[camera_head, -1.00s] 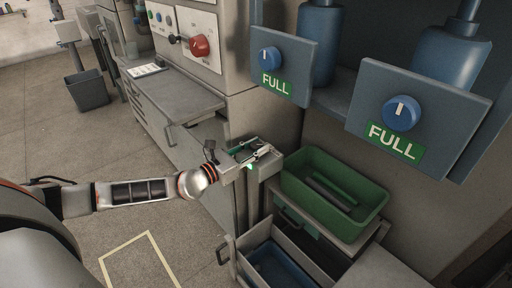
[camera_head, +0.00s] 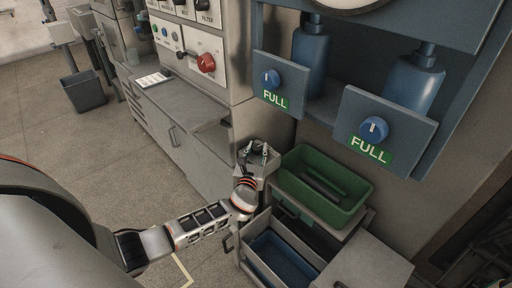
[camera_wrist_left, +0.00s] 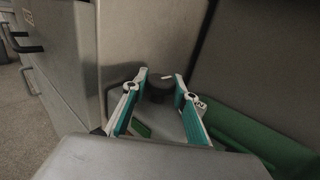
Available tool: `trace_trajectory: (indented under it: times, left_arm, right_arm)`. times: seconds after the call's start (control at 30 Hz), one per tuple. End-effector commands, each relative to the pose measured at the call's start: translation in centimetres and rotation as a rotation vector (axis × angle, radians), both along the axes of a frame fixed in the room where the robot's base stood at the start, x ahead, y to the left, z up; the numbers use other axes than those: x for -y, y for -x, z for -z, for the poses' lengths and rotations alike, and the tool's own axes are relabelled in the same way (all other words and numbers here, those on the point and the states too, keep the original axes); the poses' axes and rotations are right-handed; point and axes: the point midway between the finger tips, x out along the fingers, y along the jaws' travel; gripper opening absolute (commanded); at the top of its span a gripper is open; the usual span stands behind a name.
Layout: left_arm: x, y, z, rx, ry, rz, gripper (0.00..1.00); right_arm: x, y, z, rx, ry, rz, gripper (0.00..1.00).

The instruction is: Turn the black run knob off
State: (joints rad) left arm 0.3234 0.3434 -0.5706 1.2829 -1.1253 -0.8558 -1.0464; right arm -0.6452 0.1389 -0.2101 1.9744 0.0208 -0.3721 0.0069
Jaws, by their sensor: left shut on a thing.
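The black knob (camera_wrist_left: 158,92) stands on a small grey box beside the cabinet. It shows in the left wrist view as a dark round knob with a short white mark on its top, pointing toward the right. My left gripper (camera_wrist_left: 160,82) has one finger on each side of it and is shut on it. In the head view my left gripper (camera_head: 257,150) is above the grey box (camera_head: 266,176), and its fingers mostly hide the knob there. My right gripper is in neither view.
A green bin (camera_head: 352,208) stands just right of the box, with an open drawer (camera_head: 249,262) below. A control panel with a red knob (camera_head: 206,62) is at the upper left. Two blue knobs (camera_head: 374,129) with FULL labels are at the right.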

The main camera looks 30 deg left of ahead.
Motion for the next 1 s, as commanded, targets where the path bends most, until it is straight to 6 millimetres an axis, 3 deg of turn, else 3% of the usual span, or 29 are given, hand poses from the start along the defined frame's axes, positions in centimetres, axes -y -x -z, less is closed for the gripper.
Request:
trace_trajectory:
  times: [0.33,0.87,0.9,0.93,1.0]
  left_arm:
    - [0.07,0.00,0.12,-0.001,0.000,-0.130,0.06]
    - [-0.06,-0.06,-0.04,0.002,-0.001,-0.150,0.06]
    - [-0.06,-0.06,-0.05,0.002,-0.001,-0.150,0.38]
    - [-0.06,-0.06,-0.06,0.002,-0.001,-0.150,0.45]
    - [-0.06,-0.06,-0.06,0.002,-0.001,-0.150,0.45]
  right_arm:
    - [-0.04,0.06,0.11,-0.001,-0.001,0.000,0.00]
    - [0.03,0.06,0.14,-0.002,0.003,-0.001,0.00]
    - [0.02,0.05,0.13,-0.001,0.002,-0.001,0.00]
    - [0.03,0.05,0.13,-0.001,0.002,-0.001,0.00]
    - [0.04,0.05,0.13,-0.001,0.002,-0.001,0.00]
